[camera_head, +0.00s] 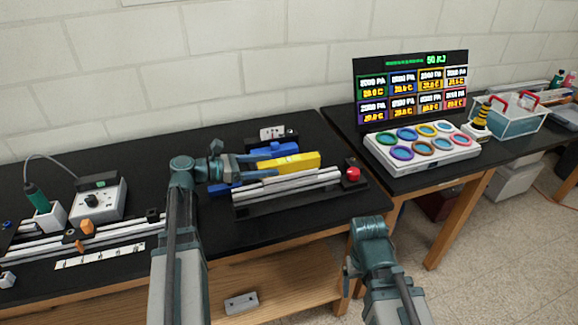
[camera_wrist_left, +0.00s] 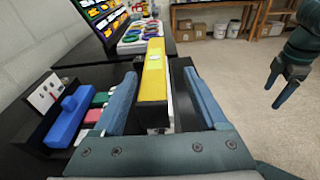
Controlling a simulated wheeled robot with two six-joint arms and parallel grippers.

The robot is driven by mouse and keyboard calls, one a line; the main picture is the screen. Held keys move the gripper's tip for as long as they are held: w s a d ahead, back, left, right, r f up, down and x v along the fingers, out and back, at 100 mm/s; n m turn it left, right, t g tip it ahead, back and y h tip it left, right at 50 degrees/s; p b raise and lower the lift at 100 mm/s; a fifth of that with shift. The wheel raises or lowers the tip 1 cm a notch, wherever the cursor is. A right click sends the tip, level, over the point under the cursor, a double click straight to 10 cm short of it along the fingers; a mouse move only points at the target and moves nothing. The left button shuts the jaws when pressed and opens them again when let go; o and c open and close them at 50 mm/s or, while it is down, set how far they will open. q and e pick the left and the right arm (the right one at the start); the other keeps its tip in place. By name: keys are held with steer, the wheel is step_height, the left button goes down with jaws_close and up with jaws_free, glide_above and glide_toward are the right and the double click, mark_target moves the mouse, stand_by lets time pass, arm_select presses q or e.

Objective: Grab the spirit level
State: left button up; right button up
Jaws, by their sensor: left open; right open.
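The spirit level is a yellow bar (camera_head: 297,162) at the back of the near black table, behind grey metal rails. In the left wrist view the yellow bar (camera_wrist_left: 153,80) runs lengthwise between my two blue-grey fingers. My left gripper (camera_head: 262,167) is open at its left end, one finger on each side. A gap shows between the right finger and the bar; contact is not clear. My right gripper (camera_wrist_left: 279,88) is open, empty and away to the right; in the head view its fingers are mostly hidden by its own arm.
Grey rails (camera_head: 287,186) lie in front of the level, with a red button (camera_head: 353,173) at their right. A blue block (camera_wrist_left: 69,117) sits beside the level. A soldering station (camera_head: 97,199) stands left. A second table holds a white panel of coloured rings (camera_head: 423,167).

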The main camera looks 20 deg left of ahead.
mark_target(277, 162)
arm_select(q)
steer(key=x, duration=0.5)
steer(key=shift+w+a+r, duration=0.15)
steer(key=shift+w, duration=0.15)
jaws_close()
